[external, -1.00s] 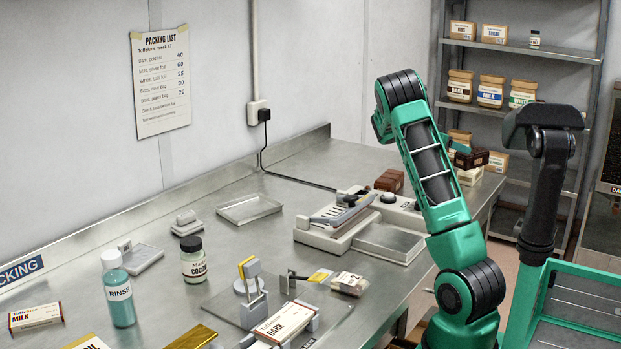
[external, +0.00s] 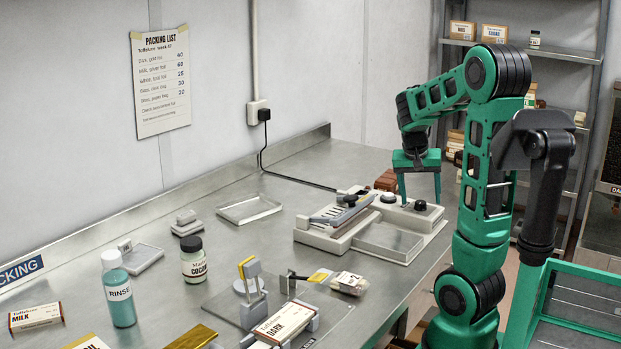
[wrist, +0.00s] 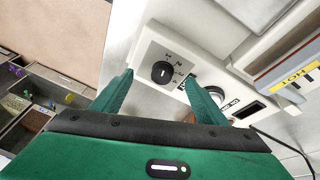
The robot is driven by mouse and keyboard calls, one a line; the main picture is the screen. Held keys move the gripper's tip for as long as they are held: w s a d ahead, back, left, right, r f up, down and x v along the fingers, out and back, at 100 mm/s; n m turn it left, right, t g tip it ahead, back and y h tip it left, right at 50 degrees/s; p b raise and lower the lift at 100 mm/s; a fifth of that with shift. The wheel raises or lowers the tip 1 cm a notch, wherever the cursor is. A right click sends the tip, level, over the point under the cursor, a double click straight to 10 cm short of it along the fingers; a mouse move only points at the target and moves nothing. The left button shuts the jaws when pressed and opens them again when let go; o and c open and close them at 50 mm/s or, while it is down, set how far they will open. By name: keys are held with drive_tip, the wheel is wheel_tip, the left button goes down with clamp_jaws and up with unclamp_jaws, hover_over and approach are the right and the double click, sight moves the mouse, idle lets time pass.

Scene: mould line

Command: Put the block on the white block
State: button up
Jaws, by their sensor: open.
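My gripper (external: 420,201) is open and empty, pointing down above the right end of the sealing machine. In the wrist view its two fingers (wrist: 160,76) stand apart on either side of the machine's black dial, with nothing between them. Brown blocks (external: 385,180) stand on the bench behind the machine, partly hidden by my gripper. The white block and the dark brown block at the bench's far right end cannot be made out now; my arm covers that spot in the external view, and the wrist view does not show it.
The sealing machine (external: 334,239) with its knobs and tray lies below my gripper. Jars, a rinse bottle (external: 121,290), trays and wrapped bars occupy the near bench. Shelves (external: 570,52) stand behind.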

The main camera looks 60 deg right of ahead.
drive_tip(key=s+a+n, duration=0.1)
drive_tip(key=a, duration=0.2)
drive_tip(key=s+a+n+y, duration=0.1)
drive_tip(key=a, duration=0.3)
drive_tip(key=s+a+f+n+y, duration=0.1)
drive_tip(key=s+a, duration=0.1)
drive_tip(key=a, duration=0.2)
drive_tip(key=shift+a+n+t, duration=0.25)
drive_tip(key=shift+n+t, duration=0.05)
drive_tip(key=s+a+n, duration=0.1)
drive_tip(key=s+a, duration=0.1)
drive_tip(key=a, duration=0.1)
drive_tip(key=s+a+f+n+y, duration=0.1)
drive_tip(key=s+a, duration=0.1)
drive_tip(key=a, duration=0.2)
drive_tip(key=s+a+n+y, duration=0.1)
drive_tip(key=s+a+n, duration=0.1)
drive_tip(key=s+a, duration=0.1)
drive_tip(key=shift+a+f, duration=0.25)
drive_tip(key=shift+a, duration=0.15)
drive_tip(key=shift+w, duration=0.1)
